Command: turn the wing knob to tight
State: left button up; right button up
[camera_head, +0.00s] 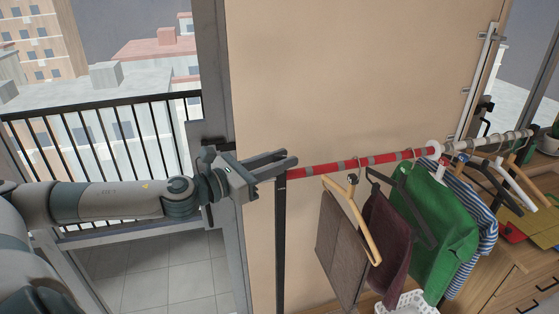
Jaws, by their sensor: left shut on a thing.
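My left gripper (284,163) reaches in from the left to the near end of the clothes rail, at the top of its dark upright post (281,240). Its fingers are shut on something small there. This is most likely the wing knob, but the fingers hide it and I cannot see which way its wings point. My right gripper is not in view.
Hangers hold brown trousers (338,250), a dark maroon garment (386,240), a green garment (440,215) and a blue-striped shirt (484,232) close right of the post. A white basket (408,304) sits below. A beige panel (340,80) stands behind; a balcony railing (120,130) is left.

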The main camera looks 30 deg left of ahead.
pick_arm(q)
jog(key=shift+y, duration=0.3)
jog(key=n+t+y, duration=0.1)
jog(key=n+y, duration=0.2)
jog(key=y, duration=0.1)
jog(key=shift+d+n+y, duration=0.15)
jog(key=shift+n+y, duration=0.15)
jog(key=n+y, duration=0.3)
jog(key=y, duration=0.1)
jog(key=shift+y, duration=0.3)
jog(key=n+g+y, duration=0.2)
jog(key=n+y, duration=0.1)
jog(key=y, duration=0.1)
jog(key=n+g+y, duration=0.3)
jog(key=y, duration=0.2)
jog(key=shift+w+n+y, duration=0.1)
jog(key=shift+n+y, duration=0.2)
jog(key=shift+n, duration=0.1)
jog(key=n+g+y, duration=0.1)
jog(key=n+g, duration=0.1)
jog(key=g, duration=0.1)
jog(key=n+g+y, duration=0.2)
jog(key=g, duration=0.1)
jog(key=shift+y, duration=0.3)
jog(key=n+g, duration=0.3)
jog(key=g, duration=0.1)
jog(key=n+g+y, duration=0.1)
jog(key=n+g, duration=0.1)
jog(key=g, duration=0.2)
jog(key=shift+n, duration=0.4)
